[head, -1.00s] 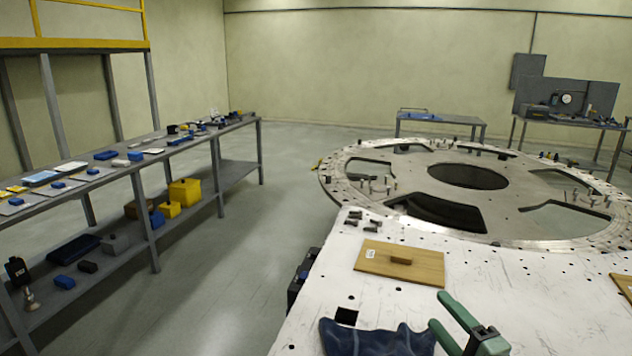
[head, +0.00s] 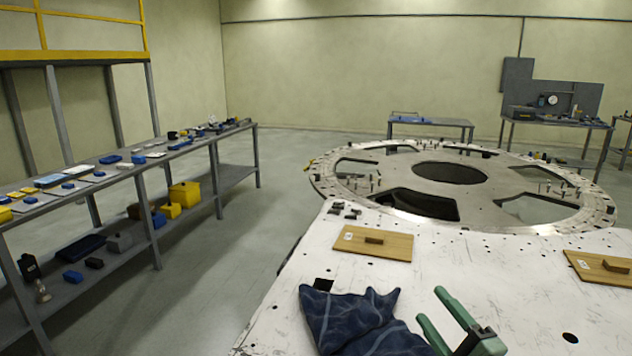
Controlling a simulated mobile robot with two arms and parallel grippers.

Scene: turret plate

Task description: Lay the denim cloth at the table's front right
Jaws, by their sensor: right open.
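The dark blue denim cloth (head: 348,318) lies crumpled on the white table (head: 500,290), at the table's front left in the head view. Its lower edge runs out of the picture. My right gripper (head: 438,306) has green fingers, which are spread open and empty. It is just right of the cloth, with its left finger close to the cloth's right edge; I cannot tell whether they touch. My left gripper is not in view.
Two wooden boards with small blocks lie on the table, one at the middle left (head: 372,244) and one at the right (head: 600,270). A large round metal plate (head: 520,222) with openings is behind. Bare table lies between the boards.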

